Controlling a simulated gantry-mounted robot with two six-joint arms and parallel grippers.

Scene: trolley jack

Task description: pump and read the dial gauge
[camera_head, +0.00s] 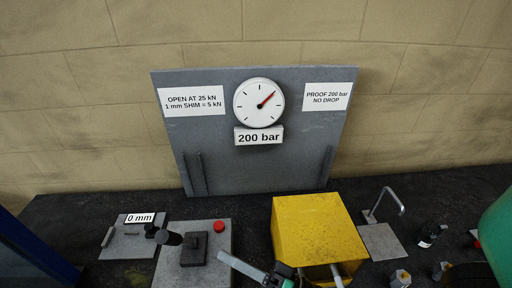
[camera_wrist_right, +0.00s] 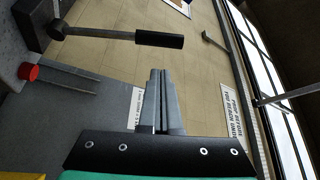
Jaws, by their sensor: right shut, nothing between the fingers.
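The round white dial gauge (camera_head: 259,103) is mounted on the grey board. A lever with a black grip (camera_head: 168,238) rises from a dark block (camera_head: 194,249) on a grey plate; the grip also shows in the right wrist view (camera_wrist_right: 159,40). My right gripper (camera_head: 222,256) is shut and empty, low over that plate, to the right of the grip and apart from it. Its closed fingers (camera_wrist_right: 158,74) point toward the grip in the wrist view. My left gripper is out of view.
A red knob (camera_head: 219,226) sits on the plate's right side. A yellow block (camera_head: 315,228) stands right of my gripper. A small plate (camera_head: 128,244) labelled 0 mm lies left. A bent rod (camera_head: 385,198) and small dark parts stand at right. Signs flank the gauge.

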